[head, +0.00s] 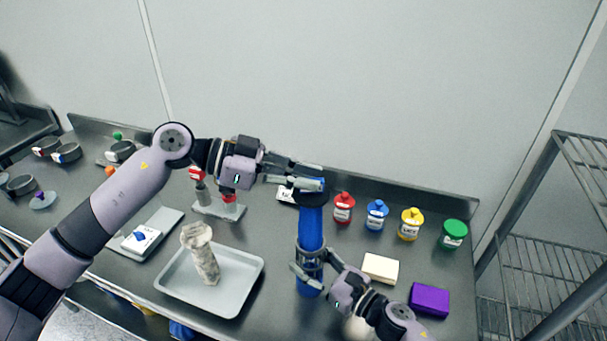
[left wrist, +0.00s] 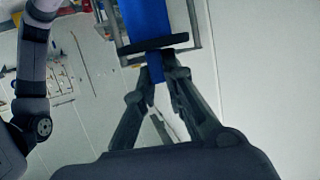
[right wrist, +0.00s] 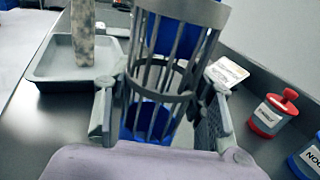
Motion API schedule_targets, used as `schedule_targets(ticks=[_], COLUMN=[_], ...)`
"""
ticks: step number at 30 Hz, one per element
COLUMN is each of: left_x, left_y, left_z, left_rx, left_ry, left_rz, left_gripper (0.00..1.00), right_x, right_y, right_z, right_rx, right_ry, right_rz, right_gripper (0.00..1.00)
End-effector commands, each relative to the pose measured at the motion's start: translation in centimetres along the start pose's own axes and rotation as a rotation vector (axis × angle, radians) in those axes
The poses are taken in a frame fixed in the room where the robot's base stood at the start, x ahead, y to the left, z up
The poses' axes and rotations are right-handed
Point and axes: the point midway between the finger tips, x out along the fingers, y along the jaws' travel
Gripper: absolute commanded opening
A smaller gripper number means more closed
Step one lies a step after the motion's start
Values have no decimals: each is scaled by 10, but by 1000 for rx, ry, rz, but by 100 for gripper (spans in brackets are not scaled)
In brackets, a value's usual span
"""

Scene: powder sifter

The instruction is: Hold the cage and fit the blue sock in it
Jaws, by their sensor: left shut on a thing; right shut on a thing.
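The blue sock (head: 311,228) stands upright, with a dark ring (head: 310,199) near its top. My left gripper (head: 322,180) is shut on its top end; the sock and ring also show in the left wrist view (left wrist: 146,18). My right gripper (head: 305,268) is shut around the grey barred cage (right wrist: 165,88), below the sock. In the right wrist view blue fabric shows inside the cage's upper end, and blue shows again at its lower end. Whether these are one piece, and how deep the sock sits, I cannot tell.
A grey tray (head: 172,294) with a mottled cylinder (head: 204,256) stands left of the cage. Red (head: 343,208), blue (head: 377,214), yellow (head: 410,223) and green (head: 453,234) jars stand right. A cream block (head: 380,268) and purple block (head: 429,299) lie nearer. A wire rack (head: 540,260) is at the right.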

Motion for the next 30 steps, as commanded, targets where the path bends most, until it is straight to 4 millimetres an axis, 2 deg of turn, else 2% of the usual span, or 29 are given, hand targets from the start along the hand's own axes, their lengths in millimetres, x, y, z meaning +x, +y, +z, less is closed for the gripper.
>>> schedule_targets(ticks=[7, 22, 30], left_x=[1, 8, 9], left_y=[0, 0, 0], left_z=[2, 24, 28], left_rx=[0, -1, 1], left_ry=[1, 1, 1], left_rz=[0, 0, 0], left_gripper=[0, 0, 0], right_x=[0, 0, 0], right_y=[0, 0, 0], right_z=[0, 0, 0], right_rx=[1, 1, 1], right_ry=[1, 1, 1], right_rz=[0, 0, 0], right_gripper=[18, 18, 18])
